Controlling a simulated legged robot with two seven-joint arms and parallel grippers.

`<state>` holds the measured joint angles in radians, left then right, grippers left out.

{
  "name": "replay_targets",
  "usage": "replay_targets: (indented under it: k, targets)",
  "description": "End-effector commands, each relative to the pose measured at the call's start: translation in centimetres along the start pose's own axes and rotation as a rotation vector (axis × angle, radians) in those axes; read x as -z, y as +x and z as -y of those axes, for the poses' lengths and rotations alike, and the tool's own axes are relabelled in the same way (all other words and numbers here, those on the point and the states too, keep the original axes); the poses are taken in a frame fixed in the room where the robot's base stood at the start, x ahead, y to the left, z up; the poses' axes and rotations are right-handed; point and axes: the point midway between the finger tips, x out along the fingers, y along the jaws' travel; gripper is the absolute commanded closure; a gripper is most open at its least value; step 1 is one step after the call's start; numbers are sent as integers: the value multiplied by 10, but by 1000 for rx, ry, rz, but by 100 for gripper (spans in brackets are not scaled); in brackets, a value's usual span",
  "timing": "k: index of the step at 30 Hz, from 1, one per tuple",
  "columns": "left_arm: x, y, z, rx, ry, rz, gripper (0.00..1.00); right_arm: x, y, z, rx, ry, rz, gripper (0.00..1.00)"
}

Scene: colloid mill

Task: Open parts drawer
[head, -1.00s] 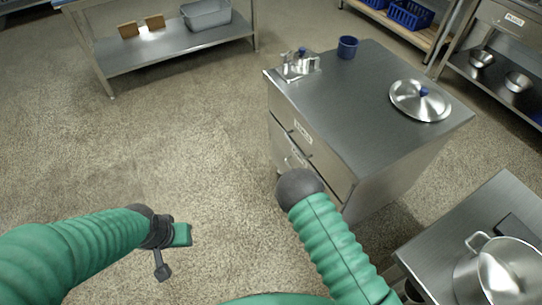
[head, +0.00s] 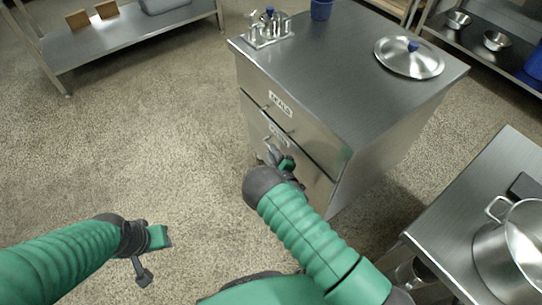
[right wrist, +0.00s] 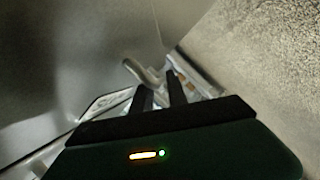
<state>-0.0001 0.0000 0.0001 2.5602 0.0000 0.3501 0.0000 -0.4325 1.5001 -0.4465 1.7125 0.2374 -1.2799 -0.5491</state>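The steel cabinet (head: 345,75) has an upper drawer with a white label (head: 281,103) and a lower drawer with another label (head: 279,134). The lower label's text is too small to read surely. My right gripper (head: 270,154) is at the front of the lower drawer, partly hidden by its own arm.
On the cabinet top are a metal fitting (head: 268,30), a blue cup (head: 321,9) and a lid with a blue knob (head: 409,58). A steel table with a pot (head: 508,255) stands close at right. The floor left of the cabinet is clear.

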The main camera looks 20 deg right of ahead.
Motion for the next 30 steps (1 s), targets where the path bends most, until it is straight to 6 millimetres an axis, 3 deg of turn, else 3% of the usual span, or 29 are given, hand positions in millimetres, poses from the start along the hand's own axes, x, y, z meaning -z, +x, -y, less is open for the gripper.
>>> replay_targets:
  k: [1,6,13,17,30]
  targets:
    - [-2,11,0,0,0,0,65,-2,9,4,-3,1,-2,81]
    - [-3,14,0,0,0,0,65,0,20,0,0,0,-1,81]
    - [-3,13,0,0,0,0,65,1,20,-1,1,0,0,82]
    - [-3,13,0,0,0,0,65,0,20,0,1,0,0,99]
    - [-3,13,0,0,0,0,65,0,20,1,3,0,1,100]
